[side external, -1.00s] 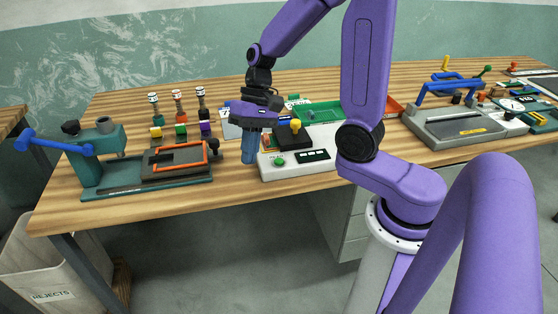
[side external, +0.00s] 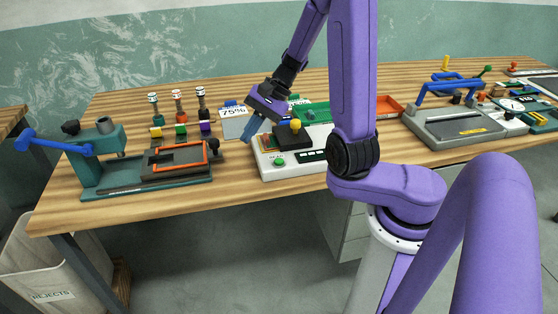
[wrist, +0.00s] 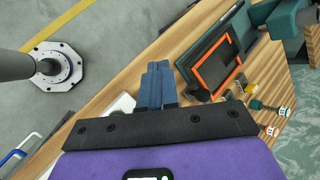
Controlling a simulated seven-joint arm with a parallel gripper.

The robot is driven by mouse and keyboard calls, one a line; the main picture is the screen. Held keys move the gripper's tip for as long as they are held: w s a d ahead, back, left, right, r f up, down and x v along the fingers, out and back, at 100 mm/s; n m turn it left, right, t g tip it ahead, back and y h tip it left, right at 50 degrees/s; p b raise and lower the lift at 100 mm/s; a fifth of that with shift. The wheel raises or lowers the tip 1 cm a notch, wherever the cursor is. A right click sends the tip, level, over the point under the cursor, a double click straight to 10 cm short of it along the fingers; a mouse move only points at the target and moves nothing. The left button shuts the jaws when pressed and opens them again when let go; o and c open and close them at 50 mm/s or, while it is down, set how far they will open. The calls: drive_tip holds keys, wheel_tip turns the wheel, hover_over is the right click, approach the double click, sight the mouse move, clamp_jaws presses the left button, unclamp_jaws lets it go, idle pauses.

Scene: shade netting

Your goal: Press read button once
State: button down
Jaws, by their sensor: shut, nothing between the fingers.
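The green read button (side external: 279,162) sits on the front left of a white device (side external: 290,172), beside a small dark display, with a small label above it. My gripper (side external: 247,139) is shut and empty. Its blue fingers hang tilted down and left at the device's left end, above and behind the button. I cannot tell whether they touch the device. In the wrist view my shut blue fingers (wrist: 156,84) point toward the table edge; a white corner of the device (wrist: 122,104) shows beside them, and the button is hidden there.
A black block with a yellow knob (side external: 295,126) stands on the device behind the button. A teal press with an orange frame (side external: 180,158) is to the left. Several small bottles (side external: 177,104) and a 75% sign (side external: 233,121) stand behind.

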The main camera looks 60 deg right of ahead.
sight(282, 161)
drive_tip(key=s+d+m+t+h, duration=0.2)
drive_tip(key=s+d+m+t, duration=0.1)
drive_tip(key=d+m, duration=0.4)
drive_tip(key=shift+s+d+f+m+t+h, duration=0.35)
drive_tip(key=shift+d+t, duration=0.35)
drive_tip(key=shift+d, duration=0.55)
drive_tip(key=shift+f, duration=0.2)
drive_tip(key=shift+f, duration=4.25)
drive_tip(key=shift+f, duration=0.1)
drive_tip(key=shift+f, duration=0.35)
drive_tip(key=shift+f, duration=0.5)
drive_tip(key=shift+r, duration=0.95)
